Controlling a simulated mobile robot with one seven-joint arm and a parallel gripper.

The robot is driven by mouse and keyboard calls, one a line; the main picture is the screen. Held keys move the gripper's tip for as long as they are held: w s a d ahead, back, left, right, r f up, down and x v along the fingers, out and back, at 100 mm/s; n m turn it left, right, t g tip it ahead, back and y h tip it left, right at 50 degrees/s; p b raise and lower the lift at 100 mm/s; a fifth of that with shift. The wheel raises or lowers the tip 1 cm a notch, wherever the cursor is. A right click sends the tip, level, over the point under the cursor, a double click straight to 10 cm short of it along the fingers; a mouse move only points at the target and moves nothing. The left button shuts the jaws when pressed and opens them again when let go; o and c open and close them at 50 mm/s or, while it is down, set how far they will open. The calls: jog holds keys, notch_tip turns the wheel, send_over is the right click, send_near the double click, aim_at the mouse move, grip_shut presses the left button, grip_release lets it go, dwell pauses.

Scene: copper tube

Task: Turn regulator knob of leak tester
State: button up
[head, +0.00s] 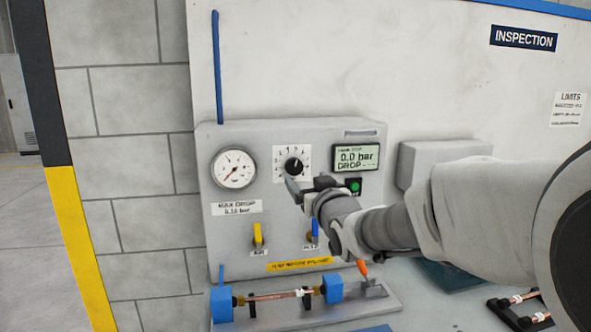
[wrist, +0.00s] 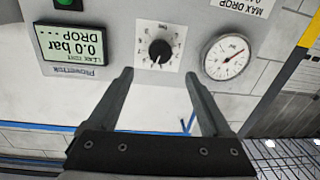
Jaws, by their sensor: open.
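In the wrist view, upside down, the open gripper (wrist: 160,76) has one finger either side of the knob (wrist: 159,51), which lies just beyond the tips. Nothing is between the fingers; the remaining distance to the knob cannot be told.
A green button (head: 353,186) is close to my gripper. Yellow (head: 258,234) and blue (head: 315,231) valve levers are below. A copper tube (head: 275,295) lies between blue clamps on the bench. An orange-tipped lever (head: 363,268) stands beside it.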

aim_at(295, 167)
jog(key=x, duration=0.9)
jog(key=shift+w+p, duration=0.1)
jog(key=shift+p, duration=0.25)
grip_shut()
